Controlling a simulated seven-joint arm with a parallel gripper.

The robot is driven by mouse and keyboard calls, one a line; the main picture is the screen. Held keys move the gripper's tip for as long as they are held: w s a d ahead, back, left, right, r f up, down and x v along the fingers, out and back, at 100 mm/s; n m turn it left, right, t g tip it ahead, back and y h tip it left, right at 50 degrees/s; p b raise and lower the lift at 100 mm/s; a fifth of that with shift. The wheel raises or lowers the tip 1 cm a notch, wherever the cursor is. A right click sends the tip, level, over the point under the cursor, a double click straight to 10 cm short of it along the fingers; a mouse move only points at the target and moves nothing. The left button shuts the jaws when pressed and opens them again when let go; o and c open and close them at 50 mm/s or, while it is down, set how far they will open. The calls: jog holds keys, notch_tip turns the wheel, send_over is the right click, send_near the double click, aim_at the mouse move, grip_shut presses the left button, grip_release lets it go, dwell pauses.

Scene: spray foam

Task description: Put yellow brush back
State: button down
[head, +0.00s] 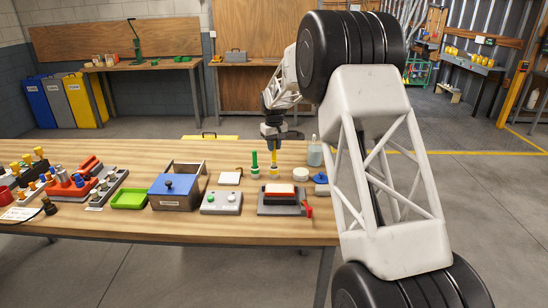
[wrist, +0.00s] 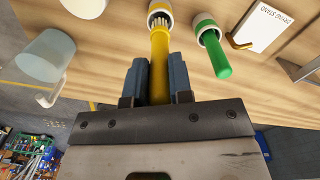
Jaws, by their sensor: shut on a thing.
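My gripper (head: 273,140) points down over the back of the workbench and is shut on the yellow brush (head: 274,158). In the wrist view the yellow brush (wrist: 159,68) sits between the two blue-grey fingers (wrist: 156,80), with its pale bristles away from the gripper. The bristle end is at the mouth of a round white holder with a yellow ring (wrist: 160,8). I cannot tell how far the bristles are inside it. The holder also shows in the head view (head: 274,174), directly under the brush.
A green brush (head: 254,160) stands in its holder just left. A clear cup (head: 314,154) and a white round piece (head: 300,174) are to the right. A labelled drying stand (wrist: 266,26) lies beyond the green brush. A red-handled press (head: 283,208) is in front.

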aim_at(274, 159)
jog(key=shift+f, duration=2.45)
jog(key=shift+f, duration=0.15)
jog(key=c, duration=1)
grip_release()
notch_tip(274, 159, up, 12)
jog(key=shift+r, duration=0.1)
jog(key=shift+r, duration=0.1)
